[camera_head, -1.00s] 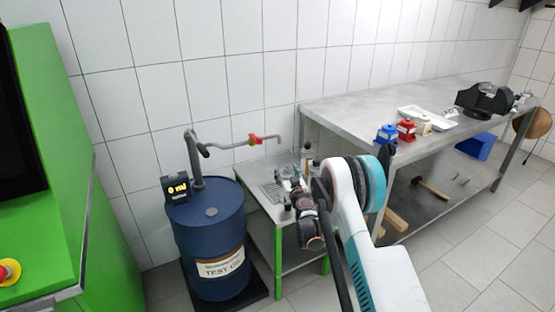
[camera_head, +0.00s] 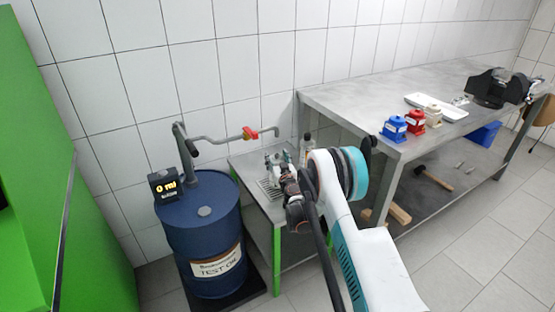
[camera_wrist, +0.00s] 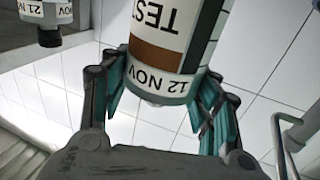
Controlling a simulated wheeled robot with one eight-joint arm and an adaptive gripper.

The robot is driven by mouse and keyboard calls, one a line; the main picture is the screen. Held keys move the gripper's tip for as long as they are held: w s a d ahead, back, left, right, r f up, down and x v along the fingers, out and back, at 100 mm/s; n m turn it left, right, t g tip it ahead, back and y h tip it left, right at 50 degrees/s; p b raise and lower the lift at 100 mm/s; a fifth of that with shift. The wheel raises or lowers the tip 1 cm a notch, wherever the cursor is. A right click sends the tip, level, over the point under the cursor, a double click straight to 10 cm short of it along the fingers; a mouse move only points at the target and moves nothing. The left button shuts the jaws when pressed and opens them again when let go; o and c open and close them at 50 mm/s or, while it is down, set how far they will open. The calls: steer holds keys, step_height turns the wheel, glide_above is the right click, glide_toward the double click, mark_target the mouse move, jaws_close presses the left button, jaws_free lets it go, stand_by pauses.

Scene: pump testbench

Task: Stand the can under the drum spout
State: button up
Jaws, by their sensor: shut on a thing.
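In the wrist view, my gripper (camera_wrist: 165,105) is shut on a can (camera_wrist: 165,50) with a white label, a brown band and the words "TEST" and "12 NOV". The fingers lie on both sides of its lower end. In the head view, my gripper (camera_head: 275,164) is over the small side table (camera_head: 244,160), and the can is too small and hidden to make out. The blue drum (camera_head: 205,225) stands left of the table. Its grey spout (camera_head: 277,131) reaches right over the table, with a red valve. I cannot tell whether the can is under it.
A labelled container (camera_wrist: 48,15) reading "21 NOV" is at the upper left of the wrist view. A dark-topped bottle (camera_head: 308,142) stands at the table's back. A grey bent pipe (camera_wrist: 280,145) is close right of my gripper. The workbench (camera_head: 350,105) is to the right.

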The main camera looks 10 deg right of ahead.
steer(key=shift+f, duration=0.15)
steer(key=o, duration=1.5)
steer(key=shift+o, duration=0.5)
steer(key=s, duration=1.2)
steer(key=shift+d, duration=0.3)
